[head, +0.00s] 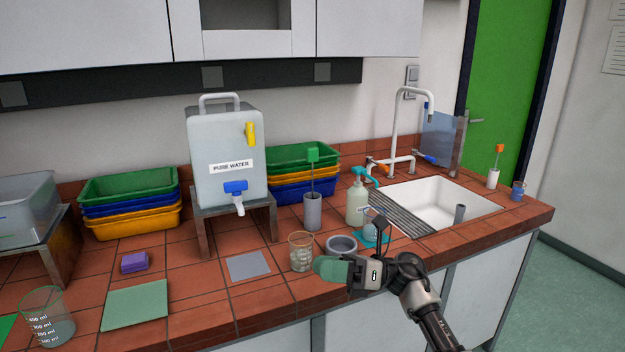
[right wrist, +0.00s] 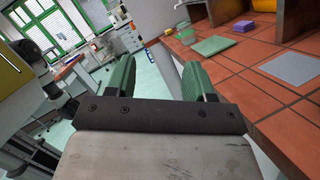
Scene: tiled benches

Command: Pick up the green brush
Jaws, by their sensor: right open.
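The green brush (head: 313,156) stands upright with its green block end at the top. Its thin stem goes down into a grey cylindrical holder (head: 313,212) on the tiled bench, in front of the green, yellow and blue trays. The lower end of the brush is hidden in the holder. My right gripper (head: 330,268) is at the bench's front edge, in front of and below the holder, and apart from the brush. In the right wrist view its two green fingers (right wrist: 157,78) are open with nothing between them. The brush does not show there. My left gripper is not in view.
A glass beaker (head: 301,252), a grey bowl (head: 342,245) and a soap bottle (head: 358,203) stand near the holder. The pure water tank (head: 227,150) is to its left on a stand. The sink (head: 440,205) and an orange-topped brush (head: 499,150) are to the right.

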